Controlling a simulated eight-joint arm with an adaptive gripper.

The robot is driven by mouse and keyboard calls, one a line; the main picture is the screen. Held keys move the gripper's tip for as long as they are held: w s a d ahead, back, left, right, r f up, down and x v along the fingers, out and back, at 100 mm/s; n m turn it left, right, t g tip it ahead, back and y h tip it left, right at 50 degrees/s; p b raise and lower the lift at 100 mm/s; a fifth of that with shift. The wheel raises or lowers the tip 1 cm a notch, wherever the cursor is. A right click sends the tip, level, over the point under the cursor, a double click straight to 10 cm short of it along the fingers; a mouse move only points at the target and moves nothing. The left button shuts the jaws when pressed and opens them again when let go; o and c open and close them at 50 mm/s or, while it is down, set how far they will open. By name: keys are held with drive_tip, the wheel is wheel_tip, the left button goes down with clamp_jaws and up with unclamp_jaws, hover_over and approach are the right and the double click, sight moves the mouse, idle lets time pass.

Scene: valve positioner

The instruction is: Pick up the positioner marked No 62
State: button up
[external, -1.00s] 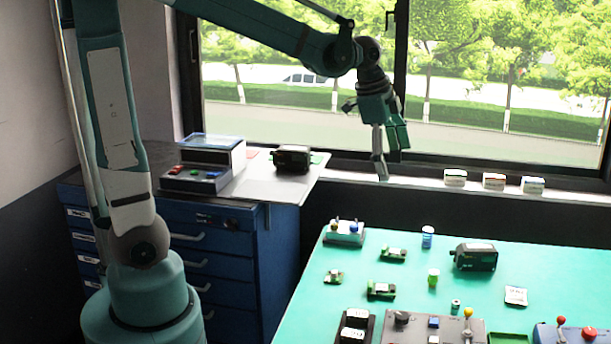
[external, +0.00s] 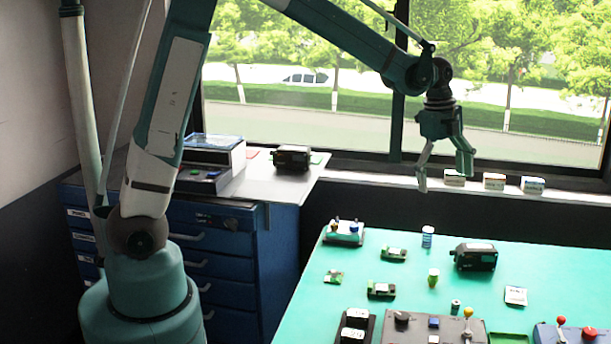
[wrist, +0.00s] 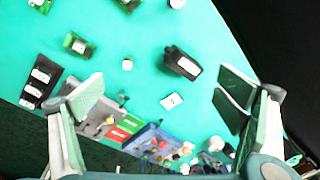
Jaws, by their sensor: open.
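One black positioner (external: 475,256) lies on the green table, right of its middle. It also shows in the wrist view (wrist: 182,63), between my fingers and toward the top. A second black positioner (external: 291,158) sits on the grey top of the blue cabinet. I cannot read a number on either one. My gripper (external: 444,172) is open and empty, with its fingers pointing down. It hangs well above the table's far side. In the wrist view my two fingers (wrist: 160,100) are spread wide, with nothing touching them.
Small green boards (external: 381,290), a blue-labelled jar (external: 428,237) and a white card (external: 516,296) lie around the table positioner. Control boxes with knobs (external: 436,328) line the near edge. Three small boxes (external: 494,182) stand on the window sill.

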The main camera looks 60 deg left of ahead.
sight(477, 246)
drive_tip(key=w+d+f+m, duration=0.2)
drive_tip(key=w+f, duration=0.1)
drive_tip(key=f, duration=0.1)
drive_tip(key=w+d+f+m+g+p, duration=0.1)
drive_tip(key=w+d+f+m, duration=0.1)
drive_tip(key=w+f, duration=0.2)
drive_tip(key=w+d+f+m+g+p, duration=0.1)
drive_tip(key=w+d+f+m, duration=0.1)
drive_tip(key=f, duration=0.3)
drive_tip(key=shift+w+d+f+m, duration=0.1)
drive_tip(key=shift+w+d+m, duration=0.15)
drive_tip(key=shift+w, duration=0.55)
drive_tip(key=shift+w+d+f+m, duration=0.15)
drive_tip(key=shift+f+m, duration=0.1)
drive_tip(key=shift+f, duration=0.15)
drive_tip(key=shift+f, duration=0.1)
drive_tip(key=shift+d+f, duration=0.1)
drive_tip(key=shift+f, duration=1.1)
drive_tip(key=shift+f, duration=0.1)
drive_tip(key=shift+s+d+f, duration=0.15)
drive_tip(key=shift+d+f, duration=0.05)
drive_tip(key=shift+f, duration=1.05)
drive_tip(key=shift+s+d+f, duration=0.1)
drive_tip(key=shift+d+f, duration=0.1)
drive_tip(key=shift+f, duration=1.05)
drive_tip(key=shift+c, duration=0.7)
